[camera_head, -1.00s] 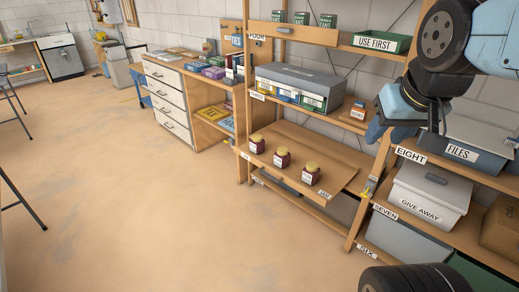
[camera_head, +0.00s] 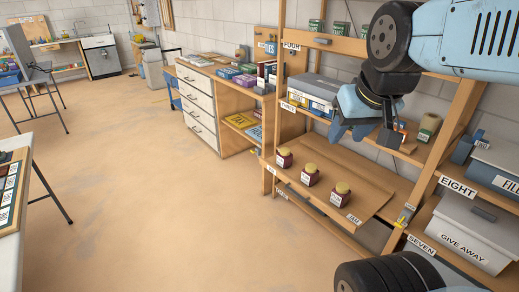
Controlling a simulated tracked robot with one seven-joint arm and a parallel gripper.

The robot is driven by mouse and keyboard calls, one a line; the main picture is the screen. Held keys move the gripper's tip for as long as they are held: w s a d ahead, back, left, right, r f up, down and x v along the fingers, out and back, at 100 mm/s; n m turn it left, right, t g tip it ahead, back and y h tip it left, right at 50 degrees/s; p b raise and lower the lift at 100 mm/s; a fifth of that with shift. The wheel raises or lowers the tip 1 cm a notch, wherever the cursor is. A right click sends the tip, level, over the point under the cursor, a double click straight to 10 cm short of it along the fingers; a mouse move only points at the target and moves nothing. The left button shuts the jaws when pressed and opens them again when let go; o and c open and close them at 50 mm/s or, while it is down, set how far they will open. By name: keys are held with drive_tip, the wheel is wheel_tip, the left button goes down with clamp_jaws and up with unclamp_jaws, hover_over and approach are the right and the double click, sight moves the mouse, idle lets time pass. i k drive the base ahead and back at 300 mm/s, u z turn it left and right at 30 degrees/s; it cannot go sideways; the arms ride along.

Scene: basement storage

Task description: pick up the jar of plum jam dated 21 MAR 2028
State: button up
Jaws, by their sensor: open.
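A grey case (camera_head: 318,88) and a green-labelled tin (camera_head: 428,127) sit on the shelf above. Shelf uprights (camera_head: 440,140) flank the jar board. A GIVE AWAY bin (camera_head: 458,238) is at right. A table (camera_head: 22,205) stands at left. The floor between is clear.

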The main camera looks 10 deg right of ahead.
sight(284, 160)
drive_tip(key=u, duration=0.05)
drive_tip(key=i, duration=1.6)
drive_tip(key=z, duration=0.65)
drive_tip(key=k, duration=0.9)
drive_tip(key=z, duration=0.2)
drive_tip(key=i, duration=0.9)
drive_tip(key=u, duration=0.05)
